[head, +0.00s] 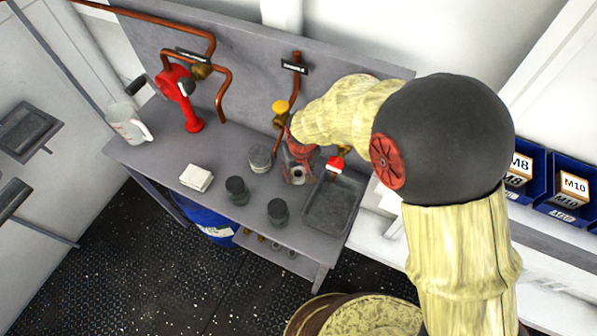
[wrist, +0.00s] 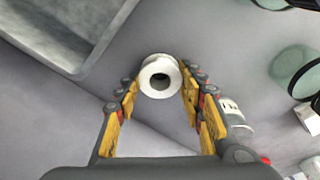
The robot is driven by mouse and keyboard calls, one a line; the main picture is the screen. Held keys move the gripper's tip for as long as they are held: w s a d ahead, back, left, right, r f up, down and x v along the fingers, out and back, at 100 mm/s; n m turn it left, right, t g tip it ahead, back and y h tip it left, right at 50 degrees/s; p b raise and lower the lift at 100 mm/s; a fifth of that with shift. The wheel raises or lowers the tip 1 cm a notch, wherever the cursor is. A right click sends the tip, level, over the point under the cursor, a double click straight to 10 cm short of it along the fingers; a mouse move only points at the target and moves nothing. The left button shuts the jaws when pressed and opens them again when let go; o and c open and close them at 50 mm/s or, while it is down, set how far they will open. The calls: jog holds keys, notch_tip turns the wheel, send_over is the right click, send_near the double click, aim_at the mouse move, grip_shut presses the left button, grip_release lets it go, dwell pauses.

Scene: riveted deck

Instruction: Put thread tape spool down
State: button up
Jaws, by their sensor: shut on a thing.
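The thread tape spool (wrist: 160,77) is white and round, with a dark centre hole facing the wrist camera. My gripper (wrist: 160,85) is shut on it, with a yellow-padded finger on either side. In the head view my gripper (head: 297,165) is over the right half of the grey workbench (head: 215,160), between a lidded can (head: 260,157) and a shallow grey tray (head: 333,203). The spool is mostly hidden by my gripper in the head view. I cannot tell whether it touches the bench top.
A folded white cloth (head: 196,178), red pump (head: 180,95) and clear jug (head: 128,122) are farther left. Copper pipes with a red-handled valve (head: 335,165) run behind. Blue bins (head: 570,190) stand right.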

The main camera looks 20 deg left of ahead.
aim_at(300, 179)
jog(key=shift+f, duration=0.1)
jog(key=o, duration=0.6)
jog(key=shift+f, duration=0.1)
jog(key=shift+c, duration=0.2)
jog(key=o, duration=0.4)
jog(key=shift+c, duration=0.2)
jog(key=shift+o, duration=0.4)
notch_tip(300, 179, up, 12)
jog(key=s+d+p, duration=0.1)
jog(key=p, duration=0.1)
jog(key=shift+s+p, duration=0.2)
jog(key=shift+p, duration=0.1)
jog(key=shift+d, duration=0.1)
